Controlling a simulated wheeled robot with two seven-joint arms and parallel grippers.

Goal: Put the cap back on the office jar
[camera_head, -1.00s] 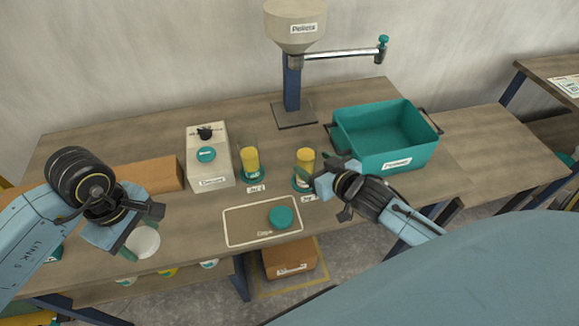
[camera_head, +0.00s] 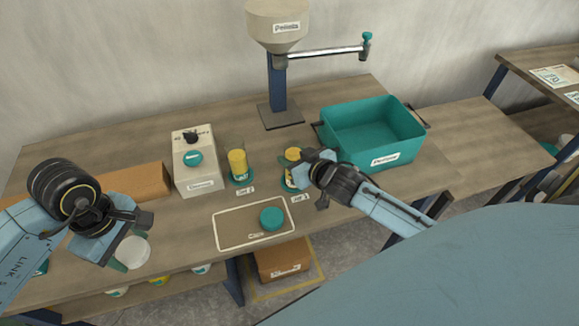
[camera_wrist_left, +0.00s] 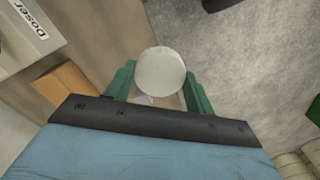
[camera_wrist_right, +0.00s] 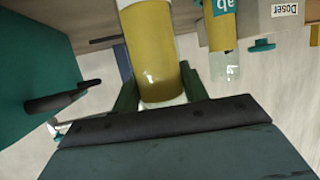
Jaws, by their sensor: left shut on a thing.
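Two clear jars with yellow contents stand upright on teal bases on the table: one in the middle (camera_head: 238,165), one to its right (camera_head: 291,178). The middle jar's teal label reads "ab" in part in the right wrist view (camera_wrist_right: 222,25). My right gripper (camera_head: 310,172) is at the right jar, its fingers on either side of that jar (camera_wrist_right: 152,55); contact is unclear. I cannot read the right jar's label. My left gripper (camera_head: 130,233) is shut on a white round piece (camera_wrist_left: 160,72), off to the left by the table's front edge. A teal cap (camera_head: 271,218) lies on the caps mat (camera_head: 228,236).
A white doser box (camera_head: 197,182) with a teal disc stands left of the jars, beside a brown block (camera_head: 139,181). A pellet hopper (camera_head: 277,25) on a post is behind. A teal pellets crate (camera_head: 388,160) stands close to my right gripper.

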